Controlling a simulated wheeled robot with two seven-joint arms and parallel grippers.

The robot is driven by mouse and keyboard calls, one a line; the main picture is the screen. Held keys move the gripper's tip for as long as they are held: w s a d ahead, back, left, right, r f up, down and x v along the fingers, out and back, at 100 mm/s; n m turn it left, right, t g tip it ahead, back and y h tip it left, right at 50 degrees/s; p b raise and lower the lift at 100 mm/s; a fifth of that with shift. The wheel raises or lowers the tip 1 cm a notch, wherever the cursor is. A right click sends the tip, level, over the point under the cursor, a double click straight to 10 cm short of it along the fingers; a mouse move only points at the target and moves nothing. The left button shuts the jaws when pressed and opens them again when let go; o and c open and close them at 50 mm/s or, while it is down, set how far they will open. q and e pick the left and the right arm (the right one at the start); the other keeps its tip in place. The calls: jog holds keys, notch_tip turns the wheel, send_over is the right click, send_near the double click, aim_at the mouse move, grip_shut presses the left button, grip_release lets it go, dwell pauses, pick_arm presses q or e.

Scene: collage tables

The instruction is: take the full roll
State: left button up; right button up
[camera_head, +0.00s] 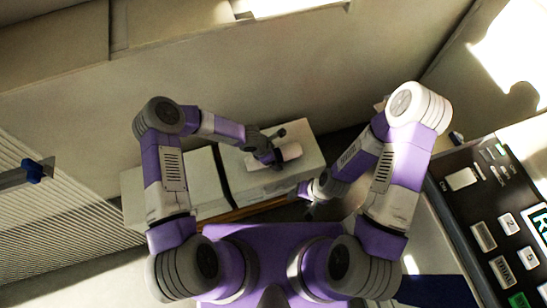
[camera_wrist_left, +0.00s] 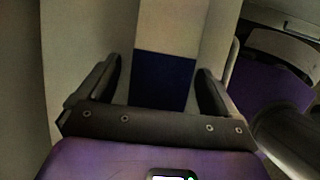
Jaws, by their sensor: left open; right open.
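A pale, roll-like cylinder (camera_head: 291,152) lies on the light-topped table (camera_head: 304,138) in the head view. I cannot tell from here whether it is a full roll. My left gripper (camera_head: 278,146) is open right beside its left end, with its fingers over the table. In the left wrist view, a pale upright shape with a dark blue lower part (camera_wrist_left: 163,80) shows between the open fingers of my left gripper (camera_wrist_left: 161,85). I cannot tell whether they touch it. My right gripper (camera_head: 312,206) is open and empty in front of the table's right part.
A dark panel with large light keys (camera_head: 490,215) stands at the right. A ribbed light surface (camera_head: 60,215) with a blue clip (camera_head: 33,171) is at the left. A wall (camera_head: 280,70) rises close behind the table. A dark gap splits the table top.

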pick_arm(q)
jog(key=shift+r, duration=0.1)
jog(key=c, duration=1.2)
